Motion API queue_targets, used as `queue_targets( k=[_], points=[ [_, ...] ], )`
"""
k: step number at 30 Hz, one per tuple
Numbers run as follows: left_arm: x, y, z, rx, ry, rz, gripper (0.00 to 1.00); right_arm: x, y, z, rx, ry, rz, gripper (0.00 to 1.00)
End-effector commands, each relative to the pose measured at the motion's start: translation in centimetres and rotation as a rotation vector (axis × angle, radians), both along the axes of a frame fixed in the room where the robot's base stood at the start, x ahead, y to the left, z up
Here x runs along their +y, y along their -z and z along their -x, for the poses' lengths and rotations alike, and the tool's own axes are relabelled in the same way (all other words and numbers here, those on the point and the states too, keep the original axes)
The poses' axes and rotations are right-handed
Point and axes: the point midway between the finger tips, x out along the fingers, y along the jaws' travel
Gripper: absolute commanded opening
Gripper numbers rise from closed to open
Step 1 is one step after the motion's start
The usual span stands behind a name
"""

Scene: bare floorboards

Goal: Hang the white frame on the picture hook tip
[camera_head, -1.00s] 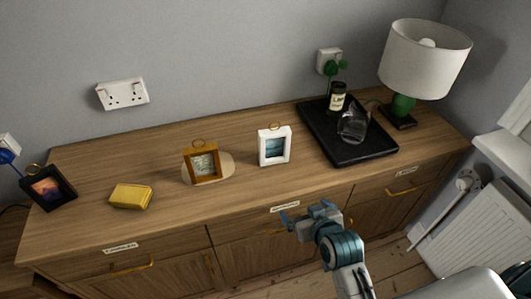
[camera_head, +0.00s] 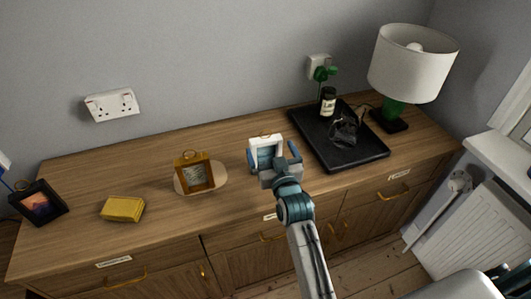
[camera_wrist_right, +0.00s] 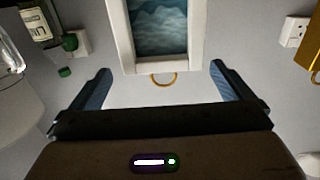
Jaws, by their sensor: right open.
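The white frame (camera_head: 265,140) stands upright on the wooden sideboard, with a small brass ring at its top and a blue seascape picture inside. My right gripper (camera_head: 273,155) is open at the frame, its fingers to either side of it in the head view and partly covering its lower part. In the right wrist view, which looks upside down, the white frame (camera_wrist_right: 122,40) and its ring (camera_wrist_right: 163,79) lie ahead of and between the spread fingers (camera_wrist_right: 160,84). I see no grip on it. I cannot make out the picture hook tip. My left gripper is out of view.
On the sideboard (camera_head: 235,220) are a wooden frame (camera_head: 193,160) on an oval board, a yellow block (camera_head: 123,209) and a black frame (camera_head: 38,203). To the right are a black tray (camera_head: 350,157) with a bottle and glass, and a lamp (camera_head: 412,65).

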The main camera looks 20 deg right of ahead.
Motion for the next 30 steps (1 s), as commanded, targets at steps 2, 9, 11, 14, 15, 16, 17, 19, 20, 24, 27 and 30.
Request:
queue_targets(
  k=[2, 9, 11, 14, 15, 16, 17, 19, 20, 24, 27, 30],
  points=[
    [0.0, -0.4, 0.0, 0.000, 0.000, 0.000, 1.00, 0.0, -0.3, -0.7, -0.001, 0.000, 0.001, 1.00],
    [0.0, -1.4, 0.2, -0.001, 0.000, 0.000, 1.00, 0.2, -0.2, -4.2, 0.000, -0.001, 0.001, 1.00],
    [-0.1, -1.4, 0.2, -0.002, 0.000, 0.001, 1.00, 0.1, -0.2, -4.8, 0.000, -0.001, 0.002, 1.00],
    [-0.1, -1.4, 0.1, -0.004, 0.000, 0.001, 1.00, 0.1, -0.1, -5.2, 0.001, 0.000, 0.002, 1.00],
    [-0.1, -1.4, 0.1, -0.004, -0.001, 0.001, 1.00, 0.1, 0.0, -5.2, 0.001, 0.000, 0.001, 1.00],
    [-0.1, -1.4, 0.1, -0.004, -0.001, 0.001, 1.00, 0.1, 0.0, -5.2, 0.001, 0.000, 0.001, 1.00],
    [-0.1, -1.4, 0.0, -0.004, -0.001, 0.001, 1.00, 0.1, 0.0, -5.2, 0.001, 0.000, 0.001, 1.00],
    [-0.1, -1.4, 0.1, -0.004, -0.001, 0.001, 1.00, 0.1, 0.0, -5.2, 0.001, 0.000, 0.001, 1.00],
    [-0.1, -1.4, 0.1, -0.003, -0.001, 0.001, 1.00, 0.1, 0.0, -5.2, 0.001, 0.000, 0.001, 1.00],
    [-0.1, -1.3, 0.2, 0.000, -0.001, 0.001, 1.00, 0.1, 0.0, -5.2, 0.001, 0.000, 0.000, 0.72],
    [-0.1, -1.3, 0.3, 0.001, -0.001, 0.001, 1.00, 0.1, 0.0, -5.2, 0.001, 0.000, 0.000, 0.53],
    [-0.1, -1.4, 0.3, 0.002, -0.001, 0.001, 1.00, 0.1, -0.1, -5.2, 0.000, 0.000, 0.000, 0.43]
  ],
)
